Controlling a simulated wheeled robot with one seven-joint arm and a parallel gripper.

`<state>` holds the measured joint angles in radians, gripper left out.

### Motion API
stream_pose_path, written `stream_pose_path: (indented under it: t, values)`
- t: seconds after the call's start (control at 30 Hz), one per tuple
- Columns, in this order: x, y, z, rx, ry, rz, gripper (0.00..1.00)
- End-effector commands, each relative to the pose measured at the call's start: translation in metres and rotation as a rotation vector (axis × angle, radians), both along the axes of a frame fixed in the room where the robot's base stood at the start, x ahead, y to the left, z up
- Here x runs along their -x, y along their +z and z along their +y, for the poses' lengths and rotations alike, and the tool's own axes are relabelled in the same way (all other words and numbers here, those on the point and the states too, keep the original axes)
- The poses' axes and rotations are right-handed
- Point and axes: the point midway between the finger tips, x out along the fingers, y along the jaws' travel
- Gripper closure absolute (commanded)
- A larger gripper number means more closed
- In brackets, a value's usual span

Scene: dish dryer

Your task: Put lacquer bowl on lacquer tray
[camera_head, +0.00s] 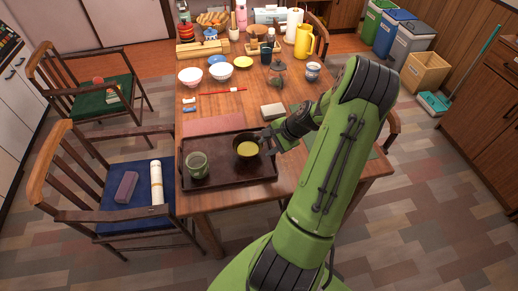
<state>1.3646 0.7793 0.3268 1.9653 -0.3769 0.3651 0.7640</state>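The lacquer bowl (246,150) is dark outside with a yellowish inside. It is upright over the right part of the dark brown lacquer tray (232,182), near the table's front edge. I cannot tell whether its base touches the tray. My gripper (264,138) reaches in from the right, with its fingers at the bowl's upper right rim. The fingers are small and dark here, so whether they are closed on the rim is unclear. A green cup (197,165) stands on the tray's left part.
A reddish placemat (214,125) lies behind the tray. A beige block (273,111), a glass pot (277,75) and white bowls (220,71) stand farther back. A chair with a blue seat (136,190) is at the left. My arm hides the table's right side.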

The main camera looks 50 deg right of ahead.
Motion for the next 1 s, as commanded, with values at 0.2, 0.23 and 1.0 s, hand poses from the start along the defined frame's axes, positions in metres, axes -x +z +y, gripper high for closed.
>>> stream_pose_path:
  t: [0.2, 0.23, 1.0]
  values:
    - [0.017, 0.030, -0.007, 0.000, 0.000, 0.000, 0.60]
    - [0.018, 0.031, -0.007, 0.000, 0.000, 0.000, 0.60]
    - [0.082, 0.237, 0.267, 0.899, 1.291, -0.020, 0.60]
